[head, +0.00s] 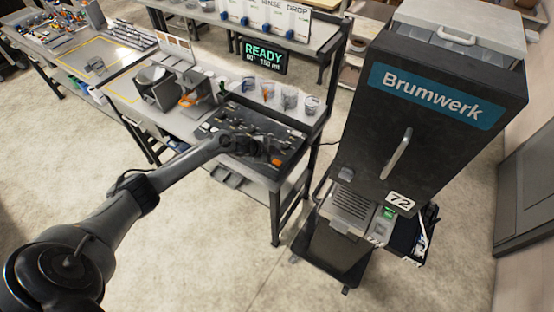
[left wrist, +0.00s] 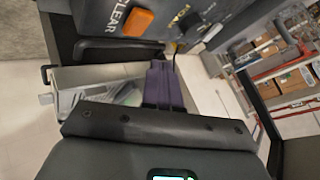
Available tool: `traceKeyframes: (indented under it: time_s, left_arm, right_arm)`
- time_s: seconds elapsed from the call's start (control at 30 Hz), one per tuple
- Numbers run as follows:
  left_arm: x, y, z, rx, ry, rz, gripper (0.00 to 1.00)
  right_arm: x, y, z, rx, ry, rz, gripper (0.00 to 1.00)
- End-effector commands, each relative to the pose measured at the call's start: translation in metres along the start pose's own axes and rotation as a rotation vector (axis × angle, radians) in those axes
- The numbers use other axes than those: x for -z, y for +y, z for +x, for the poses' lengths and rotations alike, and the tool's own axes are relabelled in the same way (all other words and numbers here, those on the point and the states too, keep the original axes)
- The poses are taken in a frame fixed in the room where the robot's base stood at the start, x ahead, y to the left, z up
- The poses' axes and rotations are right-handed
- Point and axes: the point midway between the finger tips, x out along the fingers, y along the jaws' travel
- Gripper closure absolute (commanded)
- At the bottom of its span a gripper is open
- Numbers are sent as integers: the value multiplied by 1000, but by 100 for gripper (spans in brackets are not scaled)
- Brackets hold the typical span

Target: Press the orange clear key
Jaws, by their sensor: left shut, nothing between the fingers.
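The orange clear key (head: 277,161) is on the dark key panel (head: 290,151) at the front right of the bench. In the left wrist view the orange key (left wrist: 136,21) is at the top, with the word CLEAR printed beside it. My left gripper (head: 266,153) is over the panel, close to the key in the head view. In the left wrist view its shut, empty fingers (left wrist: 161,64) point towards the panel edge, below the key in the picture. A gap shows between fingers and key there. My right gripper is in neither view.
A lit display (head: 263,56) reads READY above the bench. Several cups (head: 290,99) stand behind the panel. A dark Brumwerk machine (head: 430,110) stands to the right, with bare floor between it and the bench.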

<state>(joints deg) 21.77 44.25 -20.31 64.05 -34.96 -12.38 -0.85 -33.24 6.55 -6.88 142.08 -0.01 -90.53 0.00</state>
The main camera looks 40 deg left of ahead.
Motion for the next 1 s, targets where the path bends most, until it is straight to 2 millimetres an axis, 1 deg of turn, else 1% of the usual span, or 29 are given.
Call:
traceKeyframes:
  time_s: [0.03,0.2,0.73,0.77,0.87,0.97,1.0]
  left_arm:
    - [5,-5,-7,0,0,0,100]
    - [10,-10,-14,0,-1,0,100]
    - [9,-8,-14,-3,-3,-1,100]
    - [7,-6,-14,-7,-5,-2,100]
    - [-2,11,-13,-31,-18,-7,100]
    - [-13,46,-9,-79,-32,-24,100]
    - [-17,65,-8,-103,-36,-34,100]
  right_arm:
    - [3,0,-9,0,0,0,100]
    - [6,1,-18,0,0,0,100]
    - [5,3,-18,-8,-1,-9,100]
    - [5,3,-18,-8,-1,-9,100]
    - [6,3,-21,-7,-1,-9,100]
    - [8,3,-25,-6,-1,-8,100]
    - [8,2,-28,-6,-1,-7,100]
